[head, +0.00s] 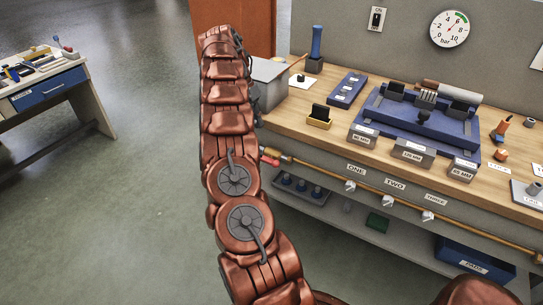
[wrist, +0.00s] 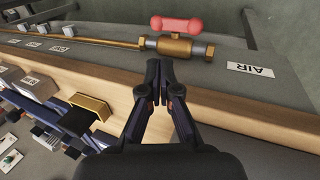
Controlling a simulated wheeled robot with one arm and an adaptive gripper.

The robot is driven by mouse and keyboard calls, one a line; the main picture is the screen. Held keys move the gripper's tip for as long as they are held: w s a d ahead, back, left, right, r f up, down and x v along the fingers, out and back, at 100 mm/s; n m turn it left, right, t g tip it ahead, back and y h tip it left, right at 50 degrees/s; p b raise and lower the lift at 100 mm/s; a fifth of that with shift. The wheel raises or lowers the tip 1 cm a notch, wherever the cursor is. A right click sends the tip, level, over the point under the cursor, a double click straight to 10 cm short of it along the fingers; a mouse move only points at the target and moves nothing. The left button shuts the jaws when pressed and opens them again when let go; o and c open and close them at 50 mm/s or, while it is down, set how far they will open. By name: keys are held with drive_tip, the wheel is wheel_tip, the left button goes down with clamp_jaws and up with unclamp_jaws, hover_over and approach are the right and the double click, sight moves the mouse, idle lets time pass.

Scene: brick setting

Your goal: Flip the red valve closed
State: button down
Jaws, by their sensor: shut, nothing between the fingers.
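The red valve handle (wrist: 176,25) shows at the top of the wrist view. It sits over a brass valve body (wrist: 175,46) on the pipe and lies roughly along the pipe's line. In the head view, part of the red handle (head: 269,160) shows just right of my arm. My gripper (wrist: 160,72) is shut and empty. Its fingertips appear just below the valve body in the wrist view, and the handle is beyond them. I cannot tell whether the fingertips touch anything.
The brass pipe (head: 390,202) runs along the bench front below the wooden top (head: 300,121). An AIR label (wrist: 251,69) is beside the valve. A yellow block (head: 319,121) and a blue fixture (head: 414,124) stand on the bench. Open floor (head: 130,200) lies to the left.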

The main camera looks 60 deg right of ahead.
drive_tip(key=shift+f, duration=0.1)
idle(0.3)
drive_tip(key=p, duration=0.2)
approach(274, 161)
drive_tip(key=shift+x, duration=3.65)
drive_tip(key=shift+a, duration=0.1)
